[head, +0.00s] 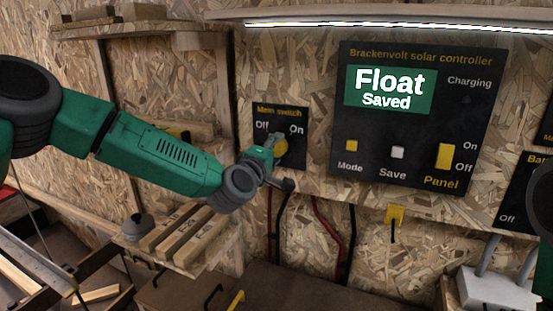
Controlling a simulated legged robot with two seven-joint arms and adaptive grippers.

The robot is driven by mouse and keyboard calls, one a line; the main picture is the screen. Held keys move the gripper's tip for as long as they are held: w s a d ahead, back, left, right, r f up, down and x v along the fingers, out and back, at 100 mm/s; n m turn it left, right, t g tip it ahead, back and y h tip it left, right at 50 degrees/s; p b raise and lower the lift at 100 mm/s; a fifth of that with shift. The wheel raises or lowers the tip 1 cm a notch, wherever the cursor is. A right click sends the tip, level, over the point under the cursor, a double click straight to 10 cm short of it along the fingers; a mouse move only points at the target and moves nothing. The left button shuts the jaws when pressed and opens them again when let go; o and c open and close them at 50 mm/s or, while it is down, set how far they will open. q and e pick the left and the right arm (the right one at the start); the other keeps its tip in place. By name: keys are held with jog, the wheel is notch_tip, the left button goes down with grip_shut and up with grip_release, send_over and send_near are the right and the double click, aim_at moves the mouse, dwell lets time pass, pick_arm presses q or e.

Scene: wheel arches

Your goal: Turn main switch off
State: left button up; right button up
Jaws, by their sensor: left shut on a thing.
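The main switch (294,122) is a black plate on the chipboard wall, with "Off" on its left and "On" on its right. Its yellow knob (281,146) sits below the two words and is partly covered by my gripper. My left gripper (274,153) reaches in from the left and is shut on the knob. Which way the knob points is hard to tell behind the fingers. My right gripper is not in view.
The solar controller (420,115) to the right reads "Float" and "Saved", with a yellow Panel switch (444,157). A small shelf with labelled wooden blocks (186,236) is below my left arm. Cables (328,232) hang below the plate.

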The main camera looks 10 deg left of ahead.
pick_arm(q)
jog(key=shift+w+a+n+b, duration=0.1)
jog(key=shift+a+n+b, duration=0.1)
jog(key=shift+n+b, duration=0.55)
jog(key=shift+n, duration=0.25)
jog(key=o, duration=1.2)
jog(key=shift+f, duration=0.1)
jog(key=shift+c, duration=0.2)
jog(key=shift+a, duration=0.1)
jog(key=s+a, duration=0.2)
jog(key=s, duration=0.9)
jog(key=shift+s+a, duration=0.2)
jog(key=shift+s, duration=0.1)
jog(key=shift+f, duration=0.1)
